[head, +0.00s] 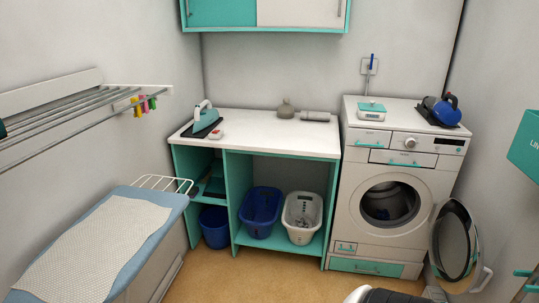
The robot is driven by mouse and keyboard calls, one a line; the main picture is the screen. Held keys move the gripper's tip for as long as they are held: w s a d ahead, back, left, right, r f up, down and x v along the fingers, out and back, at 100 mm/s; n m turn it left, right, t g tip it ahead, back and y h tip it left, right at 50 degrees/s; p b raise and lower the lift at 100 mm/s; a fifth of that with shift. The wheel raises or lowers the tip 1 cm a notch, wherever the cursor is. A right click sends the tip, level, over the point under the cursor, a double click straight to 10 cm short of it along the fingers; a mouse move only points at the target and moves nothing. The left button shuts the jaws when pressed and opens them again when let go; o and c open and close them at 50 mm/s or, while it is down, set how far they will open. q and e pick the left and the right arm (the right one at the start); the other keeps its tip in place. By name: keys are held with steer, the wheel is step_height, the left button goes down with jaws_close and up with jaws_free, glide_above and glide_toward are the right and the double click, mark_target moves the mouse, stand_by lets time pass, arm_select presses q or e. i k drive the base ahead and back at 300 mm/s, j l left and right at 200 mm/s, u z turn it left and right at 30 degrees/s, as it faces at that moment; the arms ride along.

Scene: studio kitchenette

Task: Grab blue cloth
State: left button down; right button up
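No separate blue cloth shows clearly. A dark bluish shape (386,213) lies low inside the drum of the white washing machine (425,205) at the right; it is too dark to tell whether it is cloth. The machine's round door (455,242) stands open to the right. Blue fabric (150,235) covers the ironing board at the left, with a pale mesh sheet (95,250) on top. Neither of my grippers can be made out.
A blue basket (261,208), a pale basket (302,215) and a blue bin (214,228) stand under the counter (265,130). Irons stand on the counter and washer. A wall drying rack (70,108) juts out at left. The middle floor (260,275) is clear.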

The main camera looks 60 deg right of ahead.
mark_target(384, 214)
steer(key=z, duration=3.05)
steer(key=i+j+z, duration=0.2)
steer(key=z, duration=0.15)
steer(key=i+j+z, duration=0.15)
steer(key=z, duration=0.15)
steer(key=i+j+z, duration=0.15)
steer(key=j+z, duration=0.2)
